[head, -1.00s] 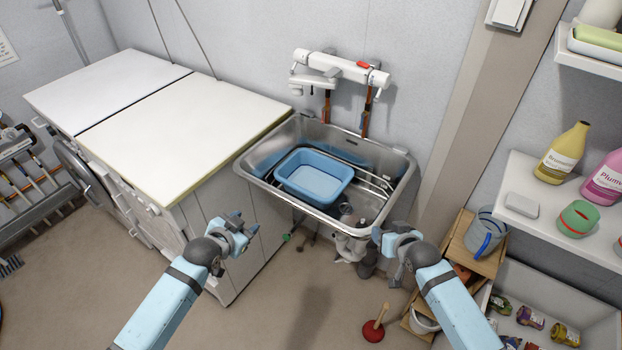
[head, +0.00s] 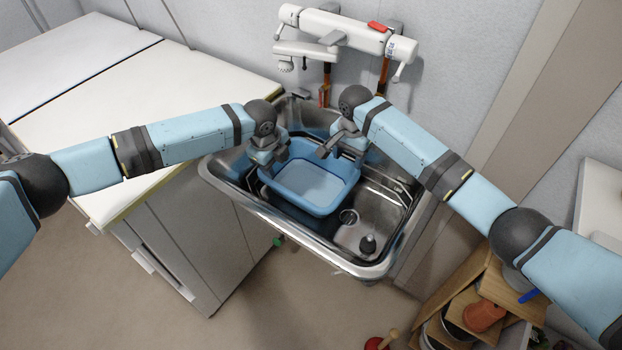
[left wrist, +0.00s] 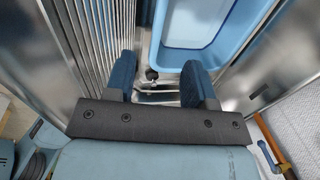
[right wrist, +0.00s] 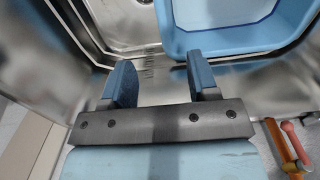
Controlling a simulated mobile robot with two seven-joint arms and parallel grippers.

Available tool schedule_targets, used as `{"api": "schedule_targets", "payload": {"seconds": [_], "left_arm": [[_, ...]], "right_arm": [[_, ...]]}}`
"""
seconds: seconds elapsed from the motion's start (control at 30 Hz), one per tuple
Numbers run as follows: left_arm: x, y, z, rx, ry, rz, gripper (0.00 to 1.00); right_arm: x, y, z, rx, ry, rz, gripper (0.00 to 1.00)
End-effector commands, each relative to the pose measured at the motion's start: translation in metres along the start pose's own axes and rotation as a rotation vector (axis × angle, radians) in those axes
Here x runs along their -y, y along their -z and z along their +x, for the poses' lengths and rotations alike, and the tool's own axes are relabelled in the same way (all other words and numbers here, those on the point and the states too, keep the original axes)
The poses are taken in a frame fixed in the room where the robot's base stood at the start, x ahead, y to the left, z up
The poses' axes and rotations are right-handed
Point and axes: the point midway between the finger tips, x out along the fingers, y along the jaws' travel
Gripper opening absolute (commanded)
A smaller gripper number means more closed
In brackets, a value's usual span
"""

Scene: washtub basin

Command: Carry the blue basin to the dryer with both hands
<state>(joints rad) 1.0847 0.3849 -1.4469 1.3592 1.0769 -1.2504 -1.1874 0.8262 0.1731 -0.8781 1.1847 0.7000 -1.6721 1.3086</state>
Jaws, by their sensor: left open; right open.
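The blue basin (head: 310,188) sits upright in the metal sink. My left gripper (head: 268,160) is open at the basin's left end; in the left wrist view the basin (left wrist: 187,58) lies just beyond the fingers (left wrist: 160,82). My right gripper (head: 338,143) is open near the basin's back right edge; in the right wrist view the basin (right wrist: 220,40) is just past the fingers (right wrist: 161,82). I cannot tell whether either gripper touches the rim. The dryer's front is not clearly visible; white-topped units (head: 165,95) stand left of the sink.
The sink (head: 385,225) has a raised metal rim around the basin. A white wall tap (head: 345,33) hangs above its back. A wooden shelf unit (head: 470,310) stands low at the right. Bare floor shows in front.

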Motion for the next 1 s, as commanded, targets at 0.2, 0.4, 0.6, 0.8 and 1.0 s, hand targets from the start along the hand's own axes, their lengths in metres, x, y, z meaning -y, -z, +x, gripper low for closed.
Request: {"api": "schedule_targets", "payload": {"seconds": [0.2, 0.4, 0.6, 0.8, 1.0], "left_arm": [[-0.005, 0.0, 0.03, 0.001, -0.001, 0.003, 0.5], [-0.005, 0.0, 0.029, 0.001, 0.0, 0.003, 0.5], [-0.005, 0.0, 0.03, 0.0, 0.0, 0.002, 0.5], [-0.005, 0.001, 0.048, 0.001, -0.002, 0.003, 0.5], [-0.005, 0.001, 0.086, 0.0, -0.002, 0.001, 0.5]], "right_arm": [[0.001, 0.0, 0.03, 0.0, -0.001, 0.001, 0.54], [0.001, 0.0, 0.029, 0.0, 0.0, 0.001, 0.54], [0.0, 0.0, 0.03, 0.0, 0.0, 0.001, 0.54], [0.0, 0.0, 0.049, 0.001, -0.003, 0.001, 0.54], [0.0, 0.0, 0.087, 0.0, -0.003, 0.002, 0.54]]}}
